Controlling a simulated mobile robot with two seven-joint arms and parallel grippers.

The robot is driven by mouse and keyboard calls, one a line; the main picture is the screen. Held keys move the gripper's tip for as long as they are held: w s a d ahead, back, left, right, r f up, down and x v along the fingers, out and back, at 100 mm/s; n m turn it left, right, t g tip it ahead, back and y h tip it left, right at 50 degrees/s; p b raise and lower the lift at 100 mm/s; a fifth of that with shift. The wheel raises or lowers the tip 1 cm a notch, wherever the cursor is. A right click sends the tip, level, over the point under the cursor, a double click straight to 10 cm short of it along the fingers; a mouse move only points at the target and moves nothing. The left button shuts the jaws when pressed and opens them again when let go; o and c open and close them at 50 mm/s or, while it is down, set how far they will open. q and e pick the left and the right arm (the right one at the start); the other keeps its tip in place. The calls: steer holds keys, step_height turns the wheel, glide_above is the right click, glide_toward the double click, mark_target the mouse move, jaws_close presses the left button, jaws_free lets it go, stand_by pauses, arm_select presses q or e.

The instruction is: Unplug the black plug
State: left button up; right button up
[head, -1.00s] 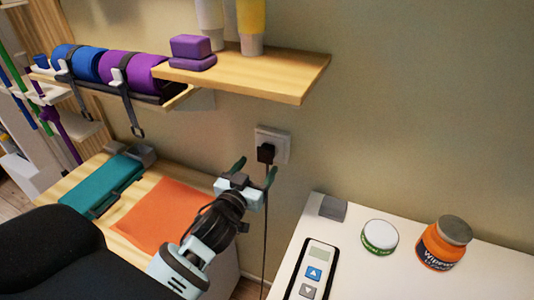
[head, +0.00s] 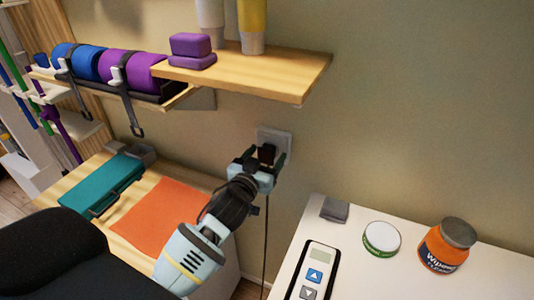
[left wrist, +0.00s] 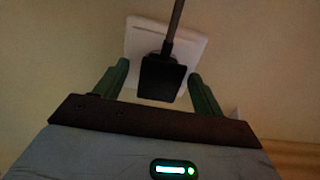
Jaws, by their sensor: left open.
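The black plug (head: 267,153) sits in the white wall socket (head: 285,140), with its cord hanging down the wall. In the left wrist view the plug (left wrist: 162,78) is between the two green fingers, with the socket plate (left wrist: 190,48) behind it and the cord running up the picture. My left gripper (head: 266,163) is open around the plug; a small gap shows on each side of it in the left wrist view (left wrist: 160,85). My right gripper is not in view.
A wooden shelf (head: 290,85) with a purple block (head: 191,47) and bottles hangs above the socket. A white table (head: 400,285) at right holds a white jar (head: 381,239), an orange wipes tub (head: 446,245) and a control panel (head: 315,272). A teal case (head: 105,185) and orange cloth (head: 160,215) lie at left.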

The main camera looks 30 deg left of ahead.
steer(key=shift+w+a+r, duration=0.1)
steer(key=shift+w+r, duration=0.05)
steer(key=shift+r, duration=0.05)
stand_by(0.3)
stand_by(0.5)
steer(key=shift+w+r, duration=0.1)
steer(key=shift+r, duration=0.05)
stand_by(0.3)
arm_select(q)
steer(key=c, duration=1.4)
steer(key=shift+s, duration=0.15)
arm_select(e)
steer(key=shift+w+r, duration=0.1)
